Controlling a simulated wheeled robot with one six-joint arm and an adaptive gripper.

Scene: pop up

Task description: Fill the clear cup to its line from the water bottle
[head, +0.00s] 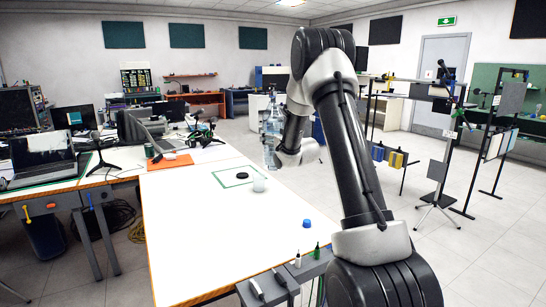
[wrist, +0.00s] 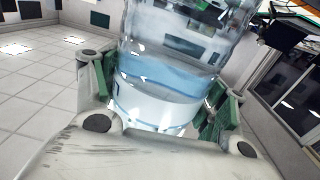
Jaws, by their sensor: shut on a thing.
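The clear water bottle (head: 271,122) is in my gripper, raised above the far right part of the white table, and looks roughly upright in the head view. In the wrist view my gripper (wrist: 157,105) is shut around the bottle (wrist: 180,45), with a green-padded finger on each side. Water shows inside the bottle. The clear cup (head: 259,184) stands on the table below the bottle, by the near right corner of a green square outline. The cup's line and its water level are too small to tell.
A black disc (head: 242,175) lies left of the cup. A blue cap (head: 307,223) lies near the table's right edge. An orange mat (head: 170,162), laptop and stands are at the back left. The near part of the white table (head: 205,235) is clear.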

